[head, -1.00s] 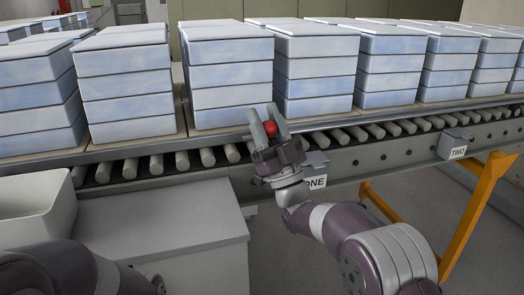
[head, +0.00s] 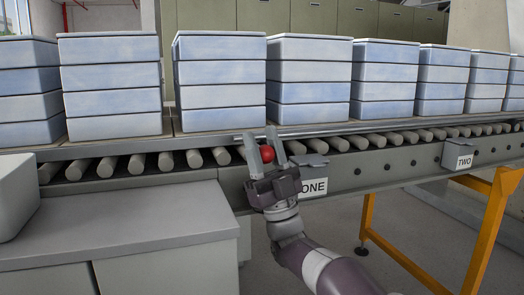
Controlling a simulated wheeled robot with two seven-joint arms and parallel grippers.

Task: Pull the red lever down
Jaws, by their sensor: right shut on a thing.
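The red lever's round red knob (head: 267,154) shows at the front edge of the roller conveyor, left of the box marked ONE. My right gripper (head: 264,148) reaches up from below, with its two grey fingers on either side of the knob. It is shut on the lever. The lever's shaft is hidden behind the gripper. My left gripper is out of view.
The box marked TWO (head: 457,154) and an orange leg (head: 488,232) are at right.

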